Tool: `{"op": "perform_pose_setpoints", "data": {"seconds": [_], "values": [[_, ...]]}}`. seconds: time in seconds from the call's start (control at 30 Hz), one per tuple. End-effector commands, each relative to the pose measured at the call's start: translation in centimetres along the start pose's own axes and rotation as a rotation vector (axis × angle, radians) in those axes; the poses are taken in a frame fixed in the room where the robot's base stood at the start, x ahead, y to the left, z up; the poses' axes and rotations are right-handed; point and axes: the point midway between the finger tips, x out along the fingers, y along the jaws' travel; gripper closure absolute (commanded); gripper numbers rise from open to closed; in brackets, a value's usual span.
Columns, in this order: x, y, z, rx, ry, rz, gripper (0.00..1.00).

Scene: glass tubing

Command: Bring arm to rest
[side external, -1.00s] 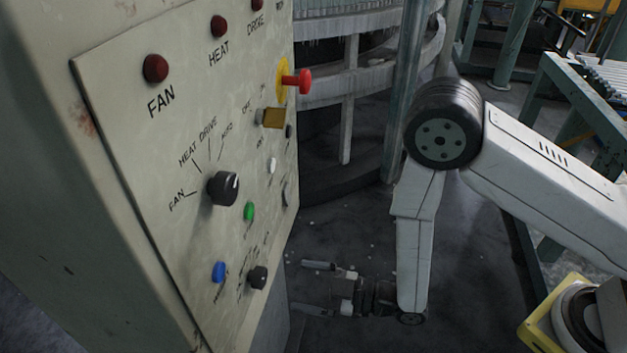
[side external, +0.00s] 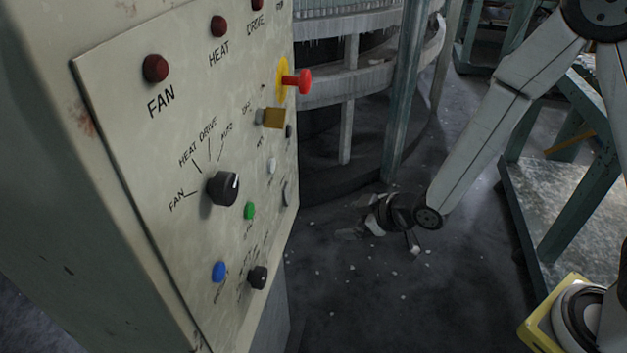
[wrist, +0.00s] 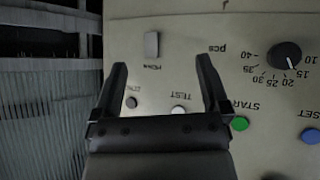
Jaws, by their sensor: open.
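My gripper (side external: 357,222) is low in the side external view, right of the control panel (side external: 130,130) and in front of the round machine frame. It is dark and partly blurred there, with no contact on the panel visible. In the wrist view, my gripper (wrist: 162,82) has its two dark fingers spread wide with nothing between them. Behind them is a beige panel (wrist: 215,30) with a dial, a green button and a blue button. My arm reaches down to the gripper from the upper right.
The panel's red knob (side external: 303,82) and black selector (side external: 223,188) stick out toward the open floor. A round metal frame (side external: 345,80) stands behind. A green steel table frame (side external: 570,220) stands at right. Floor (side external: 400,310) with small white bits is clear in front.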

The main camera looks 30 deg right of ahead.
Motion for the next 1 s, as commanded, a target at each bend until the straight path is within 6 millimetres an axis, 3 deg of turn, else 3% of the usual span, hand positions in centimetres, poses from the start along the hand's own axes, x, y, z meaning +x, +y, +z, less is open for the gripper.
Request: {"op": "perform_pose_setpoints", "data": {"seconds": [0.2,0.5,0.8,1.0], "values": [[-3.3,3.2,1.4,0.118,-0.176,0.051,0.04],[-8.8,6.0,4.0,0.298,-0.413,0.102,0.04],[-14.2,6.8,6.3,0.464,-0.607,0.129,0.04],[-15.7,6.7,7.0,0.507,-0.659,0.132,0.04]]}}
